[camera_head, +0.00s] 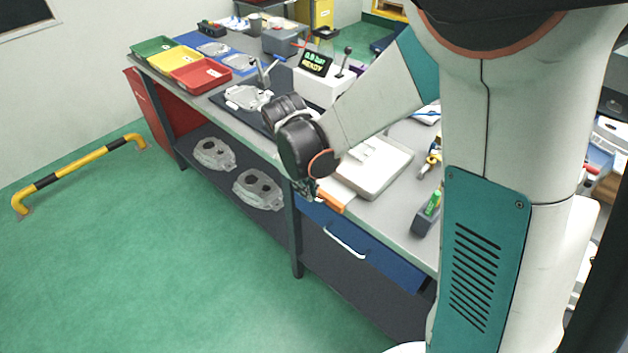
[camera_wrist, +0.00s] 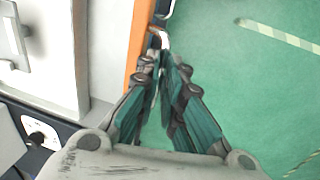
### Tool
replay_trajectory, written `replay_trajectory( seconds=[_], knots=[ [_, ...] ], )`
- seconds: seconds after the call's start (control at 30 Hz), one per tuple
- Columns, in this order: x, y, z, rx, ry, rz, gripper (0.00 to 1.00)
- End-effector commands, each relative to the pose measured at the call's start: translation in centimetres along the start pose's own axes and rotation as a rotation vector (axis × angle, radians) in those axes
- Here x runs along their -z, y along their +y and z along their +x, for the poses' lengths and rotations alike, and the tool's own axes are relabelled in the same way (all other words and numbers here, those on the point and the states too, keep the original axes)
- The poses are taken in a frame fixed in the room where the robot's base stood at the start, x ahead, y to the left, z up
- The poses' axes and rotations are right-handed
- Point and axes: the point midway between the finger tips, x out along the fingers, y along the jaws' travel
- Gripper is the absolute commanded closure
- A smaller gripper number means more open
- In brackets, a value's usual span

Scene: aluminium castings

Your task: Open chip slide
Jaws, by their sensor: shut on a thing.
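The chip slide (camera_head: 331,197) appears to be the orange-fronted piece at the front edge of the bench, beside a pale flat plate. Its orange strip (camera_wrist: 140,42) runs up the wrist view, left of my fingers. My gripper (camera_head: 313,193) is at the left end of the orange piece and points down at the bench edge. In the wrist view my gripper (camera_wrist: 165,62) has its fingers drawn together beside the strip, and a small bent silver piece shows at their tips. The exact contact is partly hidden by the fingers.
A blue drawer front (camera_head: 385,262) with a white handle (camera_head: 344,241) lies below the orange piece. A pale plate (camera_head: 385,168) and a grey holder with a green marker (camera_head: 435,199) stand on the bench. Castings (camera_head: 258,190) lie on the lower shelf.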

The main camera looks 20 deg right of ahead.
Motion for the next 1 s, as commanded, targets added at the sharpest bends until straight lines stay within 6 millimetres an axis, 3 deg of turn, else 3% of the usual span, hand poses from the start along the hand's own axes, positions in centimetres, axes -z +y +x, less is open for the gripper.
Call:
replay_trajectory(
  seconds=[0.2,0.3,0.7,1.0],
  knots=[
    [0.0,0.0,0.0,0.000,0.000,0.000,1.00],
    [0.0,0.1,0.0,0.000,0.000,0.000,0.72],
    [0.0,0.1,-0.3,0.000,0.000,0.000,0.71],
    [0.0,0.0,-4.4,0.000,-0.001,0.000,0.71]
  ],
)
